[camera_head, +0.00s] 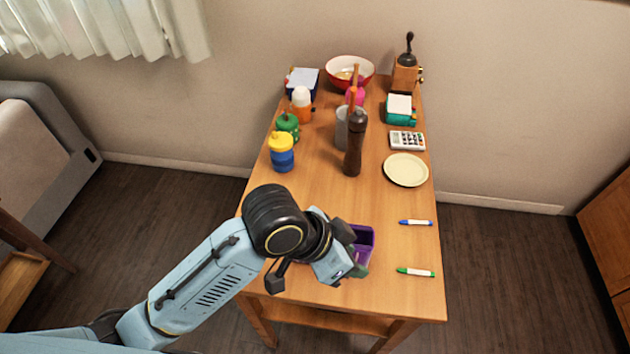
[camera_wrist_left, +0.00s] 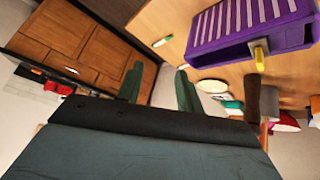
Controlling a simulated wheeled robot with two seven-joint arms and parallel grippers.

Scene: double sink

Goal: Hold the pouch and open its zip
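The pouch is a purple, box-like thing (camera_head: 364,236) near the front of the wooden table, partly hidden behind my left gripper. In the left wrist view the purple pouch (camera_wrist_left: 204,52) shows pale stripes on one face, a dark slot and a yellow tab (camera_wrist_left: 259,54) sticking out. My left gripper (camera_head: 350,272) is at the near side of the pouch in the head view. In the left wrist view its two fingers (camera_wrist_left: 158,84) stand apart with nothing between them, and the pouch lies off to their right. My right gripper is not in view.
A blue pen (camera_head: 415,222) and a green pen (camera_head: 416,272) lie at the table's right. A plate (camera_head: 406,170), calculator (camera_head: 407,140), dark mill (camera_head: 355,145) and blue-yellow jar (camera_head: 281,154) stand farther back. The middle of the table is mostly clear.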

